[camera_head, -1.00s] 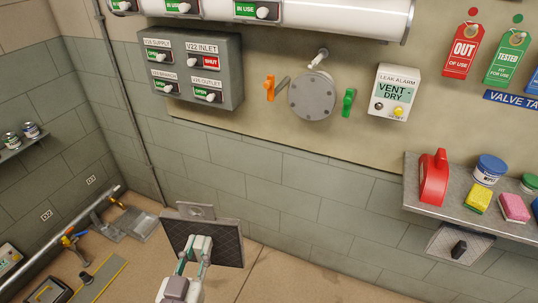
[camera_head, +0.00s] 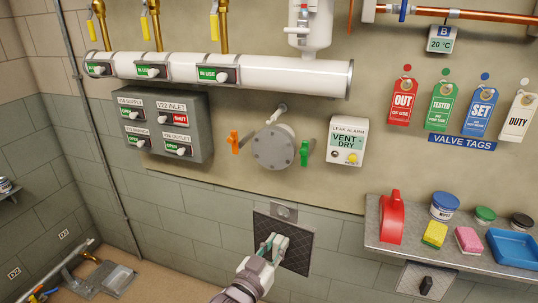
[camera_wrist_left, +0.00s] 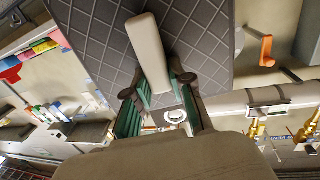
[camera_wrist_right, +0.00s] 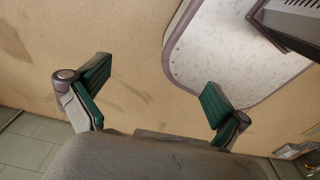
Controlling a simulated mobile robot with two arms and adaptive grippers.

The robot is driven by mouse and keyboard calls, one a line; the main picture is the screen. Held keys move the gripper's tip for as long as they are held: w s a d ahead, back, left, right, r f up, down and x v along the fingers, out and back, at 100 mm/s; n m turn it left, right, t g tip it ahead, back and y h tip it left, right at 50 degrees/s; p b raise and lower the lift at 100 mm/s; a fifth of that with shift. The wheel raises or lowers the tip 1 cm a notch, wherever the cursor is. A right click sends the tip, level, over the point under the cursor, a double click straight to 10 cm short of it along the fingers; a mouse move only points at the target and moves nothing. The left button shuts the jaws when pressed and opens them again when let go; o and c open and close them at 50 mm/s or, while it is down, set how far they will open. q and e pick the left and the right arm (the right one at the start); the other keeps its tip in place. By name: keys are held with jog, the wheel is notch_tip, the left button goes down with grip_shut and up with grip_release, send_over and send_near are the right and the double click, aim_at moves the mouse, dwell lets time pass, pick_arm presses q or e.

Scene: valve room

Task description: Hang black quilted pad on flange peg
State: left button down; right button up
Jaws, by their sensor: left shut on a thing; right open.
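The black quilted pad (camera_head: 299,245) is held up in front of the tiled wall, below the flange. It has a grey tab with a hole (camera_head: 284,211) at its top edge. My left gripper (camera_head: 272,248) is shut on a pale bar on the pad's face; the pad's quilted face (camera_wrist_left: 95,38) and the bar (camera_wrist_left: 148,52) fill much of the left wrist view. The round grey flange (camera_head: 273,147) is on the wall above the pad, with a peg (camera_head: 282,108) sticking out at its top. The pad is apart from the peg. My right gripper (camera_wrist_right: 150,95) is open and empty in the right wrist view.
An orange handle (camera_head: 234,143) and a green handle (camera_head: 304,152) flank the flange. A leak alarm box (camera_head: 346,141) is to its right and a switch panel (camera_head: 196,128) to its left. A shelf (camera_head: 378,240) with a red container and sponges stands at right.

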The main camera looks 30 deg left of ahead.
pick_arm(q)
jog(key=w+a+r+n+y+p, duration=0.2)
jog(key=w+a+r+y+p, duration=0.1)
jog(key=w+a+r, duration=1.1)
pick_arm(e)
notch_tip(320, 180, up, 4)
jog(key=w+a, duration=0.2)
pick_arm(q)
jog(key=shift+g, duration=0.3)
jog(key=shift+w+a+f+b, duration=0.5)
jog(key=shift+w+b, duration=0.5)
jog(key=shift+w, duration=0.25)
jog(key=shift+w+a+f+b, duration=0.4)
jog(key=shift+w+f+b, duration=0.25)
jog(key=shift+w+b, duration=0.5)
jog(key=shift+w+a+f+b, duration=0.5)
jog(key=shift+w+b, duration=0.3)
jog(key=shift+w, duration=0.6)
pick_arm(e)
jog(key=shift+s+d+f, duration=0.15)
jog(key=shift+f, duration=1.35)
jog(key=shift+s+d+f, duration=0.1)
jog(key=shift+d+f, duration=0.05)
jog(key=shift+f, duration=1.3)
pick_arm(q)
jog(key=shift+f, duration=0.1)
